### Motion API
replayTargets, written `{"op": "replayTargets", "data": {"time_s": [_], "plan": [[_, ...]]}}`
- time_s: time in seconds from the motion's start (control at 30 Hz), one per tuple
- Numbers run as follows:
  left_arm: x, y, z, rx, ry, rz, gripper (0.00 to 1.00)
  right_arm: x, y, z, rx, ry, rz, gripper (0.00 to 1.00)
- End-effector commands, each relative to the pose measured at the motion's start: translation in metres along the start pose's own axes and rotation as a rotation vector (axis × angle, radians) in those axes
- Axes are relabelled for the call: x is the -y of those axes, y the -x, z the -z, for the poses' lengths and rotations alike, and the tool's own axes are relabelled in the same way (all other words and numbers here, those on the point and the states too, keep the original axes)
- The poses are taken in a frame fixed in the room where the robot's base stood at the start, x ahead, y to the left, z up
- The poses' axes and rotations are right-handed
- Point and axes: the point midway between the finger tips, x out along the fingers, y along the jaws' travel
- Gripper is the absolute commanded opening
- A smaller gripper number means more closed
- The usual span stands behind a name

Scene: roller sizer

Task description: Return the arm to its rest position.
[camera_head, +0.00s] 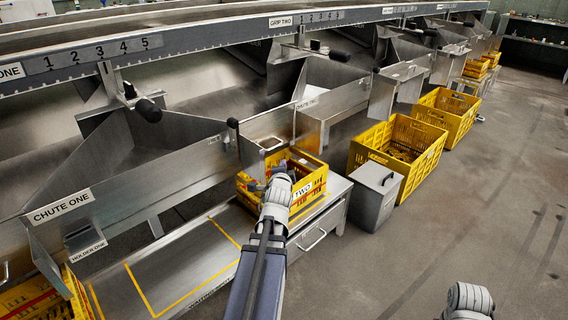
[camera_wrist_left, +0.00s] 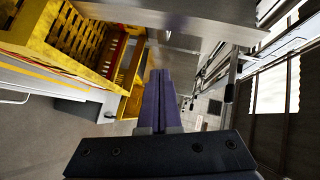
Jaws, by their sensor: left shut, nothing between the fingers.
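My left arm reaches up from the bottom middle of the head view. Its gripper (camera_head: 277,172) overlaps the near side of a yellow crate (camera_head: 309,188) marked TWO; I cannot tell the gap between them. In the left wrist view the two dark fingers (camera_wrist_left: 160,78) lie together, shut and empty. A yellow crate (camera_wrist_left: 58,62) shows there at the upper left, apart from the fingers. Of my right arm only a grey rounded part shows at the bottom right of the head view; its fingers are out of the picture.
A metal bench (camera_head: 185,268) with yellow outlines runs left of my arm. Sheet-metal chutes (camera_head: 165,165) stand behind it. A grey lidded bin (camera_head: 374,205) and yellow crates (camera_head: 366,158) stand to the right. The concrete floor (camera_head: 480,215) at right is open.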

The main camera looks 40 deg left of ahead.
Motion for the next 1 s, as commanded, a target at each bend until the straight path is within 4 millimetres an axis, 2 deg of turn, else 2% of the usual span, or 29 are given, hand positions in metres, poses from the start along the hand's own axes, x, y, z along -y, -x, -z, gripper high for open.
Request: {"op": "replayTargets", "data": {"time_s": [0.27,0.33,0.43,0.53,0.67,0.7,0.77,0.8,0.9,1.0], "plan": [[0.0,0.0,0.0,0.0,0.0,-0.001,0.0,0.0,0.0,0.0,0.0,0.0,0.0,0.5],[-0.003,0.001,0.007,-0.005,0.01,-0.015,0.0,0.0,0.002,0.0,0.0,0.0,0.0,0.5],[-0.02,0.007,0.033,-0.019,0.057,-0.092,0.0,-0.001,0.007,0.0,0.0,0.0,0.0,0.5],[-0.055,0.025,0.08,-0.03,0.14,-0.24,0.0,-0.002,0.016,-0.001,0.0,0.001,0.0,0.5],[-0.11,0.07,0.144,-0.004,0.245,-0.478,0.0,-0.003,0.029,-0.002,0.0,0.003,-0.001,0.5],[-0.126,0.087,0.162,0.013,0.27,-0.551,0.0,-0.003,0.033,-0.002,0.001,0.004,-0.001,0.5],[-0.15,0.117,0.185,0.049,0.299,-0.656,0.0,-0.004,0.038,-0.002,0.001,0.004,-0.001,0.5],[-0.164,0.138,0.199,0.078,0.312,-0.724,0.0,-0.004,0.042,-0.002,0.001,0.005,-0.001,0.5],[-0.196,0.195,0.226,0.167,0.329,-0.876,0.0,-0.005,0.05,-0.003,0.001,0.006,-0.002,0.5],[-0.218,0.247,0.24,0.265,0.321,-0.989,0.0,-0.006,0.057,-0.003,0.001,0.007,-0.002,0.5]]}}
